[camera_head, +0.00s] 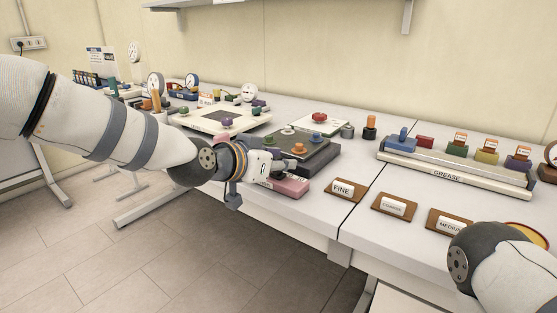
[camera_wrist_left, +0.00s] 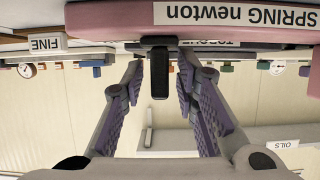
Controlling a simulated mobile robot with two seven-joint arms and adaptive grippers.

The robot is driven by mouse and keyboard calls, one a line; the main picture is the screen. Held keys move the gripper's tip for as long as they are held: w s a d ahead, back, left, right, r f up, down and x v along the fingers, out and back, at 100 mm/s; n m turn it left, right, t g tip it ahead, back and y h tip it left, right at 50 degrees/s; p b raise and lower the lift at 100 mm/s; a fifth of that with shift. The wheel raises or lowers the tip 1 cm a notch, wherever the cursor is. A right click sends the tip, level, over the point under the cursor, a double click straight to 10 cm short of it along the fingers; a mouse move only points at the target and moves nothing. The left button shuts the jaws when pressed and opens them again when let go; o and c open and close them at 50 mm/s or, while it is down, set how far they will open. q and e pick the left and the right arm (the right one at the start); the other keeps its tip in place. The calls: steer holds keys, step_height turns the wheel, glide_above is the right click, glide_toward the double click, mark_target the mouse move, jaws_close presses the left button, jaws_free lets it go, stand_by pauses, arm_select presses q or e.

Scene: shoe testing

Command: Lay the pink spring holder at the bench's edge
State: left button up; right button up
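The pink spring holder (camera_head: 290,186) sits near the bench's front edge, in front of a dark tray. In the upside-down left wrist view, the pink holder (camera_wrist_left: 215,14) spans the top, its label reading "SPRING newton". My left gripper (camera_head: 274,168) is at the holder, partly covering its left side in the head view. In the wrist view, its purple-padded fingers (camera_wrist_left: 160,70) are apart on either side of a dark upright piece (camera_wrist_left: 159,78), with slim gaps visible.
The dark tray (camera_head: 318,158) with coloured knobs lies behind the holder. The FINE plaque (camera_head: 343,190), another plaque (camera_head: 393,207) and the MEDIUM plaque (camera_head: 450,222) lie along the front edge to the right. The GREASE rack (camera_head: 447,176) stands behind them. Bare bench top (camera_head: 350,165) lies between.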

arm_select(q)
steer(key=shift+r, duration=0.1)
steer(key=shift+r, duration=0.3)
steer(key=p+v, duration=0.2)
steer(key=v, duration=1)
arm_select(e)
steer(key=shift+t, duration=0.7)
steer(key=w+r, duration=0.3)
arm_select(q)
steer(key=shift+s+f, duration=0.1)
steer(key=shift+f, duration=0.1)
arm_select(e)
steer(key=shift+a, duration=0.1)
